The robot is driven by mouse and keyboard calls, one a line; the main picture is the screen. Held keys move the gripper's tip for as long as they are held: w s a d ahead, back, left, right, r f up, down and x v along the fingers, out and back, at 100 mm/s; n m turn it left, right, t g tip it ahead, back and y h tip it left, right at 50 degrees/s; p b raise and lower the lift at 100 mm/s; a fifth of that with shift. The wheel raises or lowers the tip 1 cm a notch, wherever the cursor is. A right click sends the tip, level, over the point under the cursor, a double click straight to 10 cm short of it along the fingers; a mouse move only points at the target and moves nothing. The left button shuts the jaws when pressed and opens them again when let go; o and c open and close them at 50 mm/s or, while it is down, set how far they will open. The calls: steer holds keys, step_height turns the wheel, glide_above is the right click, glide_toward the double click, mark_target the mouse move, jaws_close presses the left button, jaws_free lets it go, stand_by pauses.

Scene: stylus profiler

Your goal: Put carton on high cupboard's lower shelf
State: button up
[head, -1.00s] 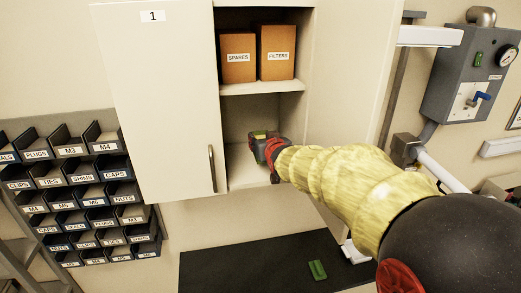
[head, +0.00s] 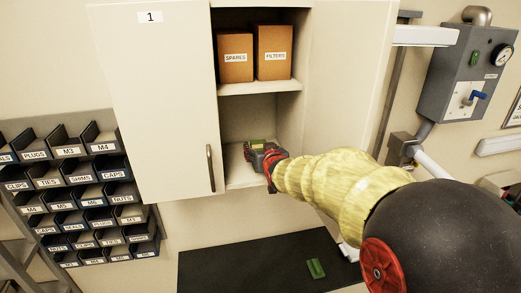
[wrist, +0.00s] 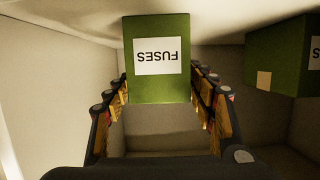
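The green carton (wrist: 160,85), with a white FUSES label upside down in the wrist view, is between the fingers of my gripper (wrist: 160,88). The fingers lie close along both its sides and appear shut on it. In the head view my gripper (head: 267,160) is inside the open lower bay of the high cupboard (head: 160,110), just over the lower shelf (head: 240,180). Only a small green part of the carton (head: 257,144) shows there. The carton is at or very near the shelf surface; I cannot tell whether it touches.
A second green box (wrist: 277,60) stands at the right in the wrist view. Brown SPARES (head: 235,58) and FILTERS (head: 274,52) boxes stand on the shelf above. A green object (head: 316,268) lies on the black surface (head: 235,265) below.

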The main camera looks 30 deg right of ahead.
steer(key=shift+r, duration=0.15)
steer(key=shift+s+r, duration=0.1)
steer(key=shift+s, duration=0.1)
steer(key=b+v, duration=0.2)
steer(key=v, duration=0.9)
steer(key=shift+s+a, duration=0.1)
steer(key=shift+s, duration=0.15)
steer(key=shift+a, duration=0.1)
steer(key=s+a+f+n+g+y, duration=0.1)
steer(key=s+a+f, duration=0.3)
steer(key=s, duration=0.4)
steer(key=s+a+f+n+g+y, duration=0.1)
steer(key=s+a+f+g, duration=0.3)
steer(key=s, duration=0.5)
steer(key=s+a+f+n+g+y, duration=0.1)
steer(key=s+a+f+g+y, duration=0.1)
steer(key=s+a+f, duration=0.3)
steer(key=shift+s+a+g, duration=0.35)
steer(key=shift+s+a, duration=0.4)
steer(key=shift+s, duration=0.3)
steer(key=shift+s+a+g, duration=0.35)
steer(key=shift+s+a, duration=0.35)
steer(key=shift+s, duration=0.4)
